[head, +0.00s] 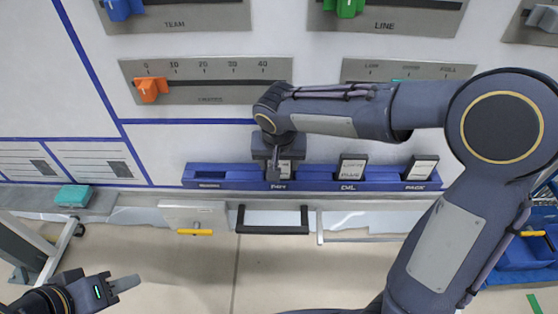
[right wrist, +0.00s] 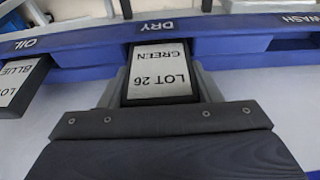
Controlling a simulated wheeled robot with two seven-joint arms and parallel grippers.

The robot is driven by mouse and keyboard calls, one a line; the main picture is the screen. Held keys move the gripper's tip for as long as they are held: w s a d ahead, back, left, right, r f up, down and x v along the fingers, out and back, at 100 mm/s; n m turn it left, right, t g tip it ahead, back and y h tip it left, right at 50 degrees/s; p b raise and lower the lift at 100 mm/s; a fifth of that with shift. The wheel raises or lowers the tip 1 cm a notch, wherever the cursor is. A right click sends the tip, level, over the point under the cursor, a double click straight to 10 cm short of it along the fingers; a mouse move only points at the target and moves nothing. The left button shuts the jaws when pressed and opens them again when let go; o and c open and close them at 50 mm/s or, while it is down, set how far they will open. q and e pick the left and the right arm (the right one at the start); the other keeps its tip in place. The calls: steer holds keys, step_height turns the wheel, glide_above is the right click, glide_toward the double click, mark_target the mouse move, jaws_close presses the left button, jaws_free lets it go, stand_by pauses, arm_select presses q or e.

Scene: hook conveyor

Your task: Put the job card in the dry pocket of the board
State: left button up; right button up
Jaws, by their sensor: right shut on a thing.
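The job card, reading LOT 26 GREEN (right wrist: 160,72), is between the fingers of my right gripper (right wrist: 158,88). It stands at the pocket labelled DRY on the blue pocket rail (right wrist: 85,50). In the head view my right gripper (head: 273,172) is at the second pocket from the left, and the card (head: 285,168) shows partly behind it. I cannot tell how deep the card's lower end sits in the pocket. My left gripper (head: 125,284) is empty at lower left, far from the rail; its finger gap does not show.
Two other cards stand at the OIL pocket (head: 353,168) and the rightmost pocket (head: 421,168). The leftmost pocket (head: 209,185) looks empty. A black handle (head: 272,229) is below the rail. Sliders with orange (head: 149,89), blue and green knobs are above. A teal block (head: 72,196) lies on the left ledge.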

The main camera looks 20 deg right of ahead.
steer(key=o, duration=1)
steer(key=d+v, duration=0.1)
steer(key=v, duration=1.1)
steer(key=s+d+f+t+y, duration=0.1)
steer(key=s+d+f+y, duration=0.1)
steer(key=s, duration=0.7)
steer(key=s+d+f+n+t+y, duration=0.1)
steer(key=s+d+f, duration=0.4)
steer(key=s, duration=0.5)
steer(key=shift+d+f+n+t+y+p, duration=0.15)
steer(key=shift+f+n+t+y+p, duration=0.15)
steer(key=shift+f+y+p, duration=0.4)
steer(key=shift+r, duration=0.1)
